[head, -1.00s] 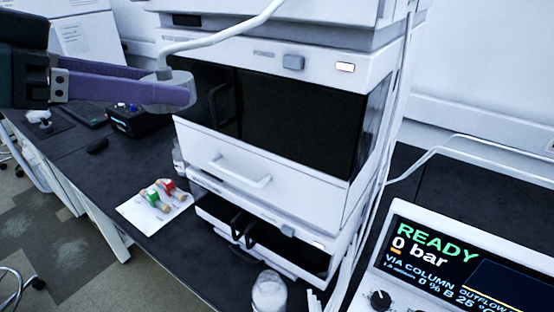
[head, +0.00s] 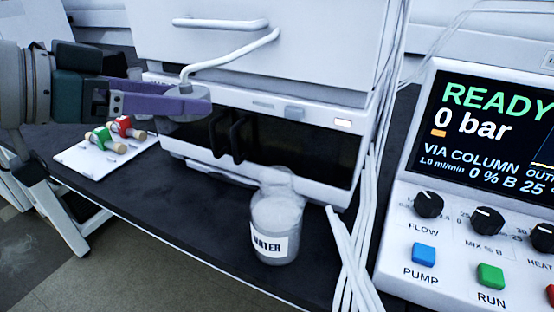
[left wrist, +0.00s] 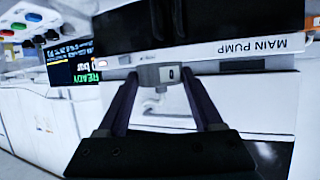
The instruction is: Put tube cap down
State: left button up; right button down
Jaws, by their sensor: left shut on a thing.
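My left gripper (head: 185,98) comes in from the left with purple fingers shut on the tube cap (head: 186,112), a round grey cap. A white tube (head: 232,53) runs up from the cap and bends right. The cap is held in the air in front of the stack, up and left of the water bottle (head: 277,215). In the left wrist view the cap (left wrist: 157,77) sits between both fingertips. The bottle is clear, labelled WATER, and stands upright on the dark bench. My right gripper is out of view.
The module stack (head: 255,105) stands behind the bottle. A white card (head: 75,165) with red and green fittings (head: 125,127) lies left. Several white tubes (head: 350,260) hang right of the bottle. A control panel (head: 470,190) reading READY, 0 bar stands far right.

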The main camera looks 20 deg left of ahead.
pick_arm(q)
jog(key=b, duration=0.6)
send_over(203, 223)
notch_tip(203, 223, down, 15)
jog(key=shift+r, duration=0.2)
jog(key=shift+f+b, duration=1.4)
jog(key=shift+f, duration=0.75)
jog(key=shift+f, duration=0.2)
jog(key=o, duration=1.4)
jog(key=shift+r, duration=0.15)
